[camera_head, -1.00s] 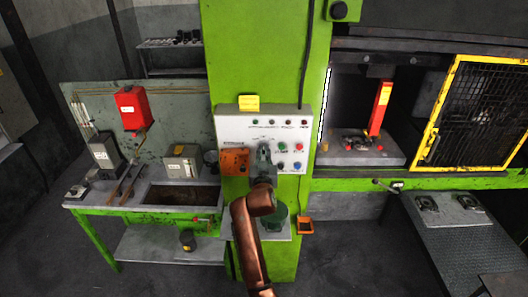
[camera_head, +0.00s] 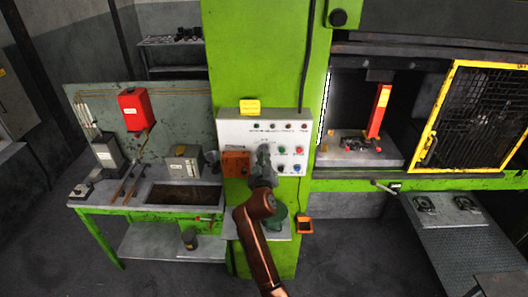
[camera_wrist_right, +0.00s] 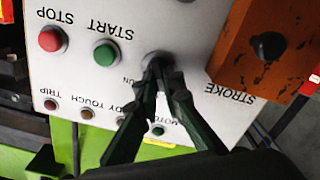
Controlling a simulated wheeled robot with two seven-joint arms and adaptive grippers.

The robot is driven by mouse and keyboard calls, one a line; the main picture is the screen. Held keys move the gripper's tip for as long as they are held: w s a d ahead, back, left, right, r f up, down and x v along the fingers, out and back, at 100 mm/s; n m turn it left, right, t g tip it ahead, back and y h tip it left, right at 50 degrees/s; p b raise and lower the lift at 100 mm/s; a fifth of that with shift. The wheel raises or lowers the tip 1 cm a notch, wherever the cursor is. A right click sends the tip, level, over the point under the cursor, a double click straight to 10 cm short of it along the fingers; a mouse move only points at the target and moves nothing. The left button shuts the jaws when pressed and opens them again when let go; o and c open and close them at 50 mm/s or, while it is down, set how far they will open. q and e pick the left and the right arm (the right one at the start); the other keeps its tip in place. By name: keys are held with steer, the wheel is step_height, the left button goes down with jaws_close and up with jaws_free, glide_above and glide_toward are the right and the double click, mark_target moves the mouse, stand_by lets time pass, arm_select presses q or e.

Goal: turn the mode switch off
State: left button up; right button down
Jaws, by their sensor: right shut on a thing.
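The white control panel (camera_head: 230,133) is mounted on the green press column. My right gripper (camera_head: 264,151) is at the middle of the panel and covers the mode switch in the head view. In the right wrist view, where the panel lettering is upside down, the gripper's dark fingertips (camera_wrist_right: 165,68) are closed on the mode switch (camera_wrist_right: 151,58). Only part of its round grey base shows, and its knob is mostly hidden between the fingers, so its setting cannot be read. My left gripper is not in view.
An orange box (camera_head: 235,164) with a black knob sits beside the switch. A green START button (camera_wrist_right: 106,54) and a red STOP button (camera_wrist_right: 52,40) are on its other side. A workbench (camera_head: 100,205) stands left, and the press opening with a yellow-framed guard (camera_head: 437,115) is right.

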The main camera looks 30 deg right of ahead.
steer(key=shift+n+p, duration=0.6)
steer(key=shift+n, duration=0.7)
steer(key=shift+f, duration=0.1)
steer(key=c, duration=2.1)
jaws_free()
steer(key=v, duration=1.2)
